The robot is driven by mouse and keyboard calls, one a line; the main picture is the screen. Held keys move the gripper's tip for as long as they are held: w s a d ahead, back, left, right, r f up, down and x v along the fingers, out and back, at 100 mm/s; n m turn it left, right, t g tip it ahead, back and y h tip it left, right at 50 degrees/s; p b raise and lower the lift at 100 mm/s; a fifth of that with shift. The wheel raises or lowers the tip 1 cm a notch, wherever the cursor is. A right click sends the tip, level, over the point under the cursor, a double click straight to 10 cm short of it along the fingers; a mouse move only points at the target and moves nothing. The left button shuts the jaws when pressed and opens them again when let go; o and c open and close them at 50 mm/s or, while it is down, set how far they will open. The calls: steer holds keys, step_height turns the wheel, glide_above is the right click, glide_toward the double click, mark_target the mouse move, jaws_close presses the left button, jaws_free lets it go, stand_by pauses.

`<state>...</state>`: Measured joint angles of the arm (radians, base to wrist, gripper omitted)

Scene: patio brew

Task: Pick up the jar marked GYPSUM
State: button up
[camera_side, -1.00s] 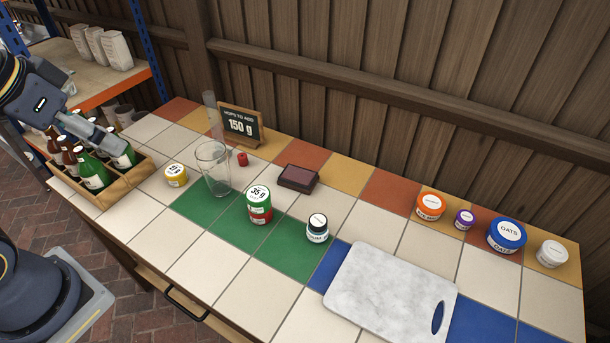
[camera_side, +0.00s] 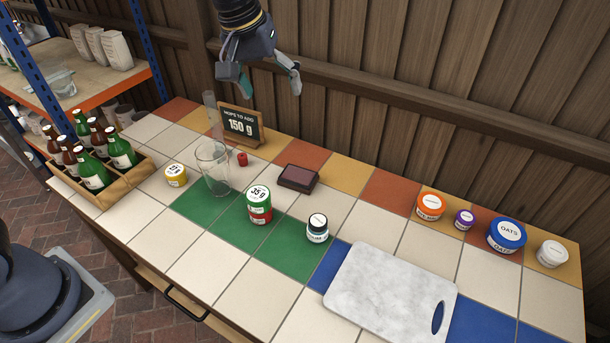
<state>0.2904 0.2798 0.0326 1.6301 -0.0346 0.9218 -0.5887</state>
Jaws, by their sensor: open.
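No label reading GYPSUM is legible in the side view, so I cannot tell which jar it is. Small jars with unreadable labels are the orange-lidded jar (camera_side: 430,207), the purple-lidded jar (camera_side: 464,220), the white-lidded jar (camera_side: 552,254) and the dark-banded jar (camera_side: 317,229). The first three stand along the back right of the tiled counter; the dark-banded one stands near its middle. My gripper (camera_side: 269,84) is open and empty, high above the back of the counter, apart from all jars.
A blue-lidded OATS jar (camera_side: 506,236) stands among the right-hand jars. A clear glass (camera_side: 213,168), a green hop tin (camera_side: 259,205), a yellow tin (camera_side: 176,175) and a brown box (camera_side: 298,178) stand left of centre. A marble board (camera_side: 390,292) lies at front. A chalkboard (camera_side: 240,125) stands behind.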

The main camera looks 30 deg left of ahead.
steer(key=w+d+f+g, duration=0.1)
steer(key=w+d+f, duration=0.1)
steer(key=d+f, duration=0.3)
steer(key=m+g+y, duration=0.1)
steer(key=m+g, duration=0.1)
glide_toward(316, 222)
step_height(316, 222, down, 8)
steer(key=shift+w+r, duration=0.1)
steer(key=shift+w, duration=0.05)
steer(key=shift+w+d+f, duration=0.1)
steer(key=shift+w+f, duration=0.1)
steer(key=shift+f, duration=1.3)
steer(key=shift+w+d+f, duration=0.1)
steer(key=shift+w+f, duration=0.1)
steer(key=shift+f, duration=1.35)
steer(key=c, duration=1.3)
steer(key=shift+r, duration=0.1)
steer(key=shift+c, duration=0.2)
